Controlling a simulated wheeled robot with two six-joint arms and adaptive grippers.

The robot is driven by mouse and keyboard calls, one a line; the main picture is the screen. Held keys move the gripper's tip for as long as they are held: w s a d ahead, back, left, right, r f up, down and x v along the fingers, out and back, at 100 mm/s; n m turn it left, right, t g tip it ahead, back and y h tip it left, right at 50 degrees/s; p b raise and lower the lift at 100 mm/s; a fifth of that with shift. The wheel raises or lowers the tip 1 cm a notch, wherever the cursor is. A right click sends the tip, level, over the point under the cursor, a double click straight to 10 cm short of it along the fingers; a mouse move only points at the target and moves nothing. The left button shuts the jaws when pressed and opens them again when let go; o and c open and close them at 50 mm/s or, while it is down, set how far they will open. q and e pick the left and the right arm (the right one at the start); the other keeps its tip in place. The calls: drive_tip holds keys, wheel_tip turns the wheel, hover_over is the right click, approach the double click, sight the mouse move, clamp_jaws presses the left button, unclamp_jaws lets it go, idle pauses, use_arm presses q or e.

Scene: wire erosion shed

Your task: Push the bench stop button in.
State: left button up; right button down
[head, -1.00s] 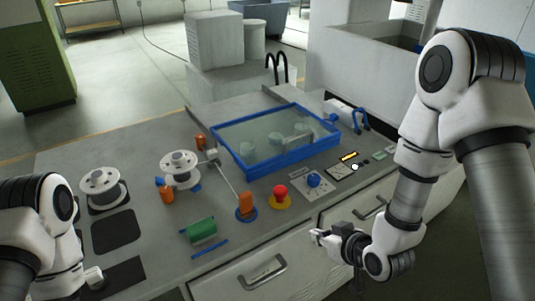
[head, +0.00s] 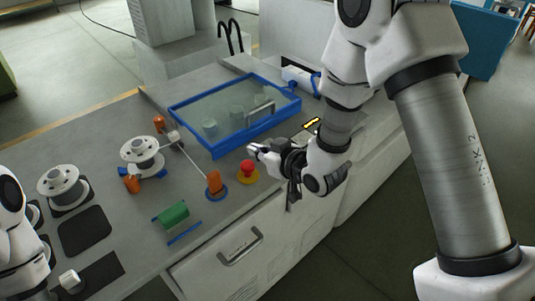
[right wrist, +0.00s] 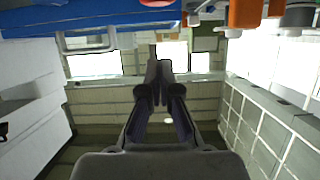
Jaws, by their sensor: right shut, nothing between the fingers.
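The bench stop button is a red mushroom head (head: 248,166) on a yellow base (head: 247,179), on the grey bench near its front edge. My right gripper (head: 254,149) is shut and empty. In the head view its fingertips appear just above and beyond the red head, with a small gap in the picture; I cannot tell the exact height. The right wrist view shows the closed fingers (right wrist: 162,68); the button is not clear there. My left arm is at the lower left, with a pale gripper tip (head: 69,280) low over the bench; its opening cannot be judged.
A blue-framed clear cover (head: 232,116) lies behind the button. An orange post (head: 214,182) on a blue ring stands just left of it. A green block (head: 173,214) and white spools (head: 143,157) are farther left. Drawers with handles (head: 240,248) are below the front edge.

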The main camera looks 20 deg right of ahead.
sight(251, 167)
drive_tip(key=p+x, duration=0.1)
drive_tip(key=x, duration=0.2)
drive_tip(key=shift+w+f, duration=0.2)
drive_tip(key=f, duration=0.3)
drive_tip(key=shift+s+d+f+p, duration=0.1)
drive_tip(key=shift+s+f+p, duration=0.1)
drive_tip(key=shift+s+p, duration=0.15)
drive_tip(key=shift+f, duration=0.15)
